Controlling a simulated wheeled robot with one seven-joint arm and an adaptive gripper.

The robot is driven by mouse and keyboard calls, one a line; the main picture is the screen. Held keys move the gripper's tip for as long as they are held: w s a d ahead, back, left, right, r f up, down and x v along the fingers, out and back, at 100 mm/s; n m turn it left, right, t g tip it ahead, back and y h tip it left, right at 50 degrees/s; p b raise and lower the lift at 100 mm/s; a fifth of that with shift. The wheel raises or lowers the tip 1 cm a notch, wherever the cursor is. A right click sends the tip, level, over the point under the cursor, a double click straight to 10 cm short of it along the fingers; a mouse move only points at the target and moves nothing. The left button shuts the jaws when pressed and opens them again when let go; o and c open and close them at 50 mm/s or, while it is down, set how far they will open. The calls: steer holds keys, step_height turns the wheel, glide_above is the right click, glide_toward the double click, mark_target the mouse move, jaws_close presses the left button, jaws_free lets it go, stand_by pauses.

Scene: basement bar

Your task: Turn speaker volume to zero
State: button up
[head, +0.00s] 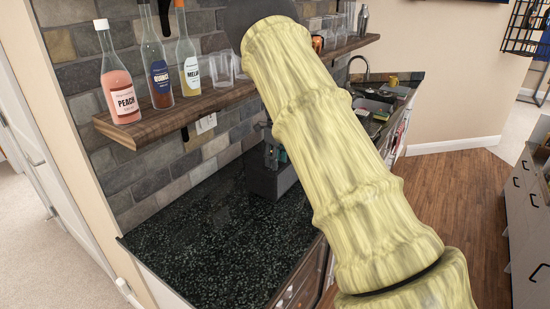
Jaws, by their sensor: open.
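A dark box-shaped thing (270,184) stands on the black speckled counter, just left of my arm. It may be the speaker, but my arm covers its right part and I can make out no volume knob. A small blue-grey shape (275,155) shows at its upper part, too small and covered to identify. My pale yellow-green arm crosses the middle of the view from the lower right to the top. I cannot make out my gripper; my arm covers the area behind it.
The counter (200,245) is bare at the front left. A wooden shelf (150,128) above it holds several bottles and glasses. A sink area with small items (378,105) lies beyond. Wooden floor (465,190) is open at right, beside grey drawers (530,225).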

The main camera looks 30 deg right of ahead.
steer(key=w+f, duration=0.2)
steer(key=w, duration=0.1)
steer(key=shift+w+a+f, duration=0.15)
steer(key=shift+f, duration=0.2)
steer(key=shift+s+r, duration=0.5)
steer(key=shift+s, duration=0.2)
jaws_close()
steer(key=shift+w+f, duration=0.1)
steer(key=shift+w, duration=0.1)
stand_by(0.4)
steer(key=shift+c, duration=0.7)
jaws_free()
steer(key=shift+w, duration=0.1)
steer(key=shift+o, duration=0.7)
steer(key=shift+w+f, duration=0.15)
steer(key=shift+s, duration=0.2)
